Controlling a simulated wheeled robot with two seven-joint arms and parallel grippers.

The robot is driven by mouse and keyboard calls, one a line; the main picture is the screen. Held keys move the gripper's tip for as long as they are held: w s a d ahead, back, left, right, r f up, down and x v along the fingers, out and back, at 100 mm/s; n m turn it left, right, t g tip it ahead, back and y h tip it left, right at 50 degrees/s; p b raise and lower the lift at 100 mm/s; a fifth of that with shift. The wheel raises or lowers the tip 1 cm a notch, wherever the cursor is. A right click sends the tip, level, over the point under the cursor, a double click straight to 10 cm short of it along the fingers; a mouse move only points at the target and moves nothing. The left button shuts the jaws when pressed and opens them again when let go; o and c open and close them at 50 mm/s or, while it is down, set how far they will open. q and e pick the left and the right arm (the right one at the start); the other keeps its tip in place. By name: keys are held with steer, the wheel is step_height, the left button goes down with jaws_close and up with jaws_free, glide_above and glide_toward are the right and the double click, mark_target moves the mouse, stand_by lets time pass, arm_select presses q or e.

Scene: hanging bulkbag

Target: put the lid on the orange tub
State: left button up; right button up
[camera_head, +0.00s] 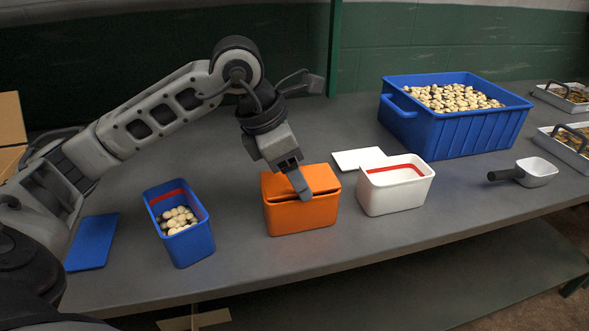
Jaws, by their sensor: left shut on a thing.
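The orange tub (300,218) stands on the grey table, left of the middle. The orange lid (276,184) lies over its top. A dark gap shows between the lid and the tub's rim along the front and right, so the lid looks slightly tilted and not flush. The fingers hide part of the lid. My right gripper is not in view.
A blue tub (185,246) with pale pebble-like pieces stands left, near a blue lid (92,243). A white tub (395,199) stands close right, with a white lid (358,159) behind. A big blue bin (455,133), scoop (538,172) and trays (566,148) are farther right.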

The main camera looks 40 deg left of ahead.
arm_select(q)
steer(key=shift+s+f+b, duration=0.1)
steer(key=shift+f+b, duration=0.2)
steer(key=shift+f, duration=0.05)
stand_by(0.6)
steer(key=o, duration=1)
steer(key=shift+o, duration=0.2)
steer(key=shift+o, duration=0.3)
steer(key=shift+o, duration=1)
steer(key=shift+r, duration=0.1)
steer(key=shift+r, duration=0.1)
steer(key=shift+r+p, duration=2.75)
steer(key=shift+r, duration=0.75)
